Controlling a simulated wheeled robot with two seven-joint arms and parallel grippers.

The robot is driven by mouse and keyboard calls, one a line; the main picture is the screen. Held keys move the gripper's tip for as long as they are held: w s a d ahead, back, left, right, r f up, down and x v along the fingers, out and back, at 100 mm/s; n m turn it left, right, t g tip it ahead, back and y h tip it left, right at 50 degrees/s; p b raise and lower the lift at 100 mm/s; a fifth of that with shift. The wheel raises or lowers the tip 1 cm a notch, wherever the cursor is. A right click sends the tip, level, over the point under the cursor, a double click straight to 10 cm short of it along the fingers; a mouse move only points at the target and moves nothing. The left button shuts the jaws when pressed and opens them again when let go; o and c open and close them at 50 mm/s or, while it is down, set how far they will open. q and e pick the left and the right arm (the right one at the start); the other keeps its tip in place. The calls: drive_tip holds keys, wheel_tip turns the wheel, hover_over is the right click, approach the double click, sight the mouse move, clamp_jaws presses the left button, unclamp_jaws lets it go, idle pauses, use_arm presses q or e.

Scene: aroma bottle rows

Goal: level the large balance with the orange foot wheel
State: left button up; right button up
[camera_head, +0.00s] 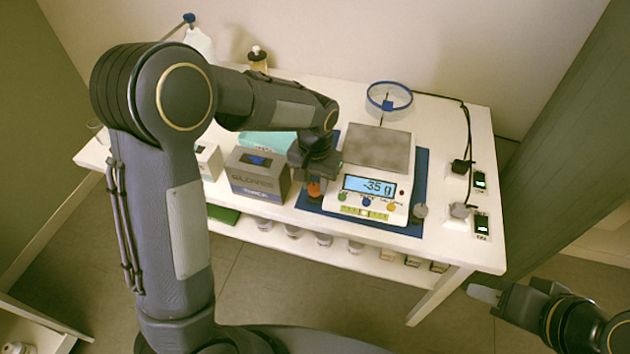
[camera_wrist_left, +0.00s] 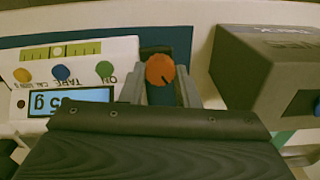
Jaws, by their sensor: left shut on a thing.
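The large balance (camera_head: 376,165) stands on a blue mat (camera_head: 421,165), its display (camera_head: 369,187) reading about -35 g. Its level vial (camera_head: 364,213), yellow-green, also shows in the left wrist view (camera_wrist_left: 80,48), with a pale round bubble near the middle. The orange foot wheel (camera_wrist_left: 160,70) is at the balance's left front corner and shows in the head view (camera_head: 314,190). My left gripper (camera_wrist_left: 160,88) is shut on this wheel, one finger on each side. A grey wheel (camera_head: 420,210) is at the right front corner. My right gripper (camera_head: 484,295) is off the table at lower right; its jaw opening is unclear.
A glove box (camera_head: 258,176) stands close left of my left gripper. A glass dish with a blue rim (camera_head: 389,97) is behind the balance. Several jars stand on the lower shelf.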

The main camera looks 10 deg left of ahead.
sight(315, 187)
use_arm(q)
drive_tip(key=o, duration=1)
wheel_tip(315, 187, up, 8)
drive_tip(key=shift+f+p, duration=0.1)
drive_tip(key=shift+p, duration=0.2)
drive_tip(key=s+a+r+n+t+h+p, duration=0.1)
drive_tip(key=s+a+r+t+h+p, duration=0.1)
drive_tip(key=s+a+r, duration=0.45)
drive_tip(key=s+a+r+n+t+h+p, duration=0.15)
drive_tip(key=s+r, duration=0.25)
drive_tip(key=s, duration=0.8)
drive_tip(key=s+f+t, duration=0.1)
drive_tip(key=s, duration=0.1)
drive_tip(key=s+t+p, duration=0.1)
drive_tip(key=s, duration=0.2)
drive_tip(key=shift+d+f+n, duration=0.1)
drive_tip(key=shift+f+n, duration=0.05)
drive_tip(key=shift+n, duration=0.2)
